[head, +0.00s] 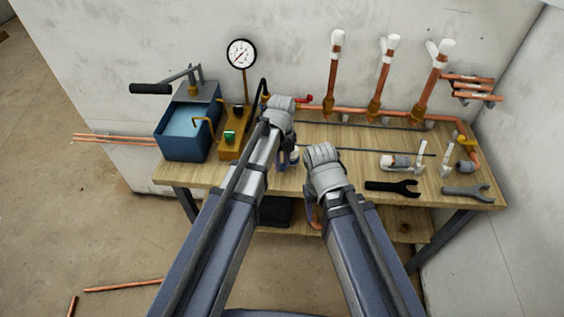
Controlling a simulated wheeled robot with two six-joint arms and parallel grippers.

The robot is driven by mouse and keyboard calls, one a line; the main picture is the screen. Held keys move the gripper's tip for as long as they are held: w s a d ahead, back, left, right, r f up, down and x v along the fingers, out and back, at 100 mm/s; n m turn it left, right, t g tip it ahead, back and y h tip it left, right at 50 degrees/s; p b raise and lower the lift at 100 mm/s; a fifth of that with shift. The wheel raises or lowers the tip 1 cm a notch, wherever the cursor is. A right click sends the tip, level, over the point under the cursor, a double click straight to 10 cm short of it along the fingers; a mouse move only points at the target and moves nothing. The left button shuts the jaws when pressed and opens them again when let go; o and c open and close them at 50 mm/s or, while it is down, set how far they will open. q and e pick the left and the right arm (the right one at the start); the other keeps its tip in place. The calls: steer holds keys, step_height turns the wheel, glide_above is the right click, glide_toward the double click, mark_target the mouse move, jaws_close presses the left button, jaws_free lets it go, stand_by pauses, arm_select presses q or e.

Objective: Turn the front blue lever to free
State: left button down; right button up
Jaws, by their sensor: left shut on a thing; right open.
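No blue lever can be made out; the area behind my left wrist is hidden. My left gripper (281,104) is at the back of the workbench (345,168), just right of the brass block with the gauge (241,53). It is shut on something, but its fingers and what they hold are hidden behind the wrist. A red lever (303,98) shows just right of it on the copper pipe (350,111). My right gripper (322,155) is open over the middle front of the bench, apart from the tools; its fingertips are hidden.
A blue water tank (180,150) with a black-handled pump lever (150,89) stands at left. Three white-capped copper risers (384,75) stand at the back. Black (394,188) and grey (467,192) wrenches lie at front right. A wall closes the right side.

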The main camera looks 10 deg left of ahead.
arm_select(q)
steer(key=c, duration=0.7)
jaws_free()
steer(key=shift+o, duration=0.2)
steer(key=shift+r, duration=0.1)
step_height(320, 180, up, 8)
steer(key=p, duration=0.8)
steer(key=shift+f, duration=0.2)
steer(key=shift+s, duration=0.2)
steer(key=s+n+y, duration=0.1)
steer(key=s+n, duration=1.5)
steer(key=n, duration=0.7)
steer(key=shift+s, duration=0.25)
